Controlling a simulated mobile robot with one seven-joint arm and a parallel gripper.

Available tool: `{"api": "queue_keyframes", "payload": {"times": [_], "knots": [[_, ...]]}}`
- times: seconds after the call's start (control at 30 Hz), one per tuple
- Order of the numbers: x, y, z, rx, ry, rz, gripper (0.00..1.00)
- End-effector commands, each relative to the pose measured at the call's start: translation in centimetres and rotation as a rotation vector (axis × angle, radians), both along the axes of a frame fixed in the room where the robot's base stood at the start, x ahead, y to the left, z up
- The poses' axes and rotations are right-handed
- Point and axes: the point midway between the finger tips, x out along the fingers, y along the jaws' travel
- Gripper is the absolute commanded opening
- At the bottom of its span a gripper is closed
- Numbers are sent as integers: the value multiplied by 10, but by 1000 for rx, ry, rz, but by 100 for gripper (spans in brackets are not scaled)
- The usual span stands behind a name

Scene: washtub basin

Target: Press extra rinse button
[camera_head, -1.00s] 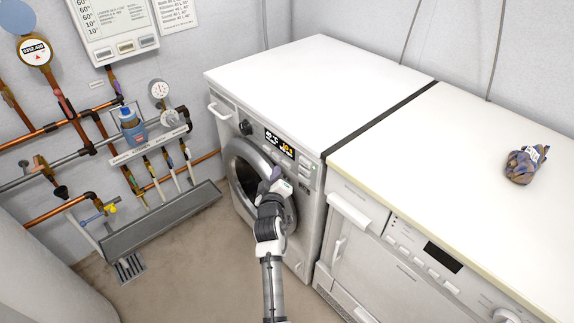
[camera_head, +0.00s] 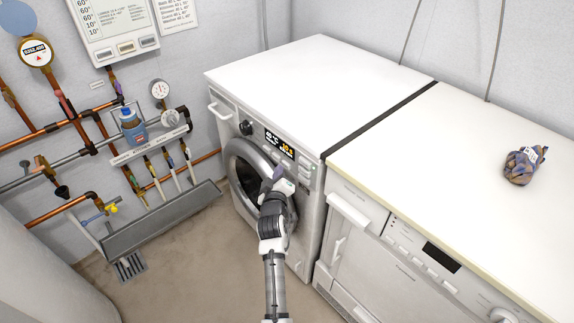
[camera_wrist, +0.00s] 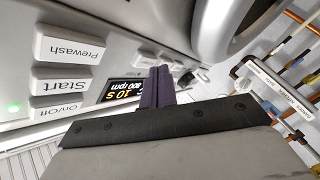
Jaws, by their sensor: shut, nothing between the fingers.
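The washing machine (camera_head: 310,220) is the left white machine, with a round door and a lit display (camera_head: 280,143) on its front panel. My gripper (camera_head: 278,173) is shut and empty, in front of the panel just below the display. In the wrist view, its purple fingers (camera_wrist: 161,86) are together and overlap the display's edge; I cannot tell if they touch the panel. White buttons there read Prewash (camera_wrist: 75,48), Start (camera_wrist: 65,82) and On/Off (camera_wrist: 58,107). No button marked extra rinse can be read; the fingers and gripper body hide part of the panel.
A second white appliance (camera_head: 375,255) stands to the right under a pale worktop (camera_head: 450,160). A patterned bundle (camera_head: 522,166) lies on it. Pipes, gauges and a grey trough (camera_head: 165,222) line the left wall.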

Motion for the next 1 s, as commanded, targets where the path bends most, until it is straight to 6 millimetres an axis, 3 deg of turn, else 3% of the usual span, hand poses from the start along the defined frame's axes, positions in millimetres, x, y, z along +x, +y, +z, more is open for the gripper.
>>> {"api": "queue_keyframes", "payload": {"times": [1.0], "knots": [[3,-4,-1,0,0,1,0]]}}
